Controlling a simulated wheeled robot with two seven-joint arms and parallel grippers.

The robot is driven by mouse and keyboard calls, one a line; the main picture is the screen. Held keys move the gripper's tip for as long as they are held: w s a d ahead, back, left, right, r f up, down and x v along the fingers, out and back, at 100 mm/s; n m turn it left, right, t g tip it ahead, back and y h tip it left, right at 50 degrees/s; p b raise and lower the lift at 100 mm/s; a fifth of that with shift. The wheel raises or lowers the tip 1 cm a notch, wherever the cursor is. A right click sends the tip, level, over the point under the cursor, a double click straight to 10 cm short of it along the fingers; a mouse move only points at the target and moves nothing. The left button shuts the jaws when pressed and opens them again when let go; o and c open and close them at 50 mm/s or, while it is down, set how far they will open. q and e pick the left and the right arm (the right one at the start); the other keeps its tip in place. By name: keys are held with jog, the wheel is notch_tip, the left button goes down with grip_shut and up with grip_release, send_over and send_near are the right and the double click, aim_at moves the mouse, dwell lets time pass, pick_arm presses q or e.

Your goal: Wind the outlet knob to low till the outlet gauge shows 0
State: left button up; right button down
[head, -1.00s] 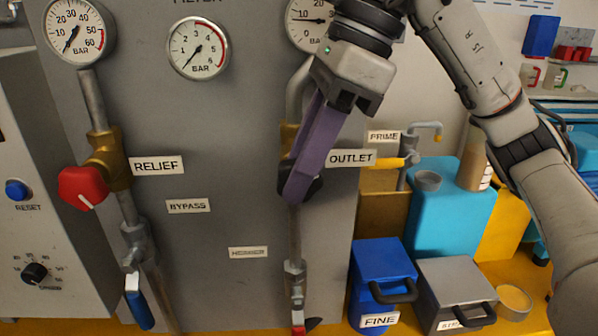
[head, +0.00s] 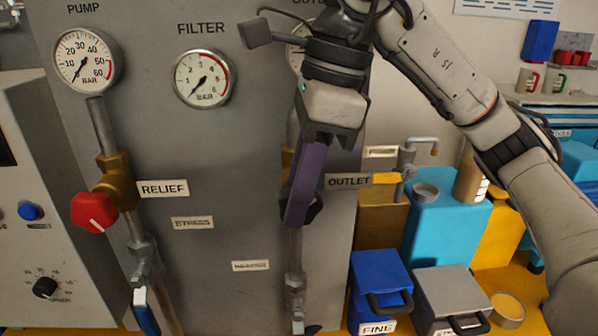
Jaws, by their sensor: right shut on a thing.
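The outlet knob (head: 314,207) is a dark knob on the outlet pipe, left of the OUTLET label (head: 349,181). My right gripper (head: 299,207) comes down from above with purple fingers and is shut on this knob. The fingers hide most of it. The outlet gauge (head: 293,60) sits above on the panel, almost wholly behind my right wrist. Only a sliver of its left edge shows, so its reading is hidden. My left gripper is not in view.
The red relief knob (head: 93,212) and the pump gauge (head: 87,61) are at left. The filter gauge (head: 203,78) is between. A blue FINE box (head: 380,285) and a grey box (head: 446,293) stand below right. The panel's lower middle is clear.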

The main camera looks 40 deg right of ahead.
jog(key=h+p, duration=0.1)
jog(key=p, duration=0.1)
jog(key=g+h+p, duration=0.1)
jog(key=shift+w+a+r+p, duration=0.15)
jog(key=shift+r+p, duration=0.2)
jog(key=shift+p, duration=0.05)
jog(key=shift+f+g+h, duration=0.1)
jog(key=shift+g+h, duration=0.3)
jog(key=shift+h, duration=0.2)
jog(key=shift+a+f+h, duration=0.1)
jog(key=shift+h, duration=0.3)
jog(key=g+h, duration=0.1)
jog(key=h, duration=0.1)
jog(key=g+h, duration=0.2)
jog(key=shift+w+a+f+h, duration=0.15)
jog(key=shift+f+h, duration=0.15)
jog(key=shift+f, duration=0.1)
jog(key=shift+g, duration=0.3)
jog(key=c, duration=1.9)
grip_release()
jog(key=shift+f, duration=0.1)
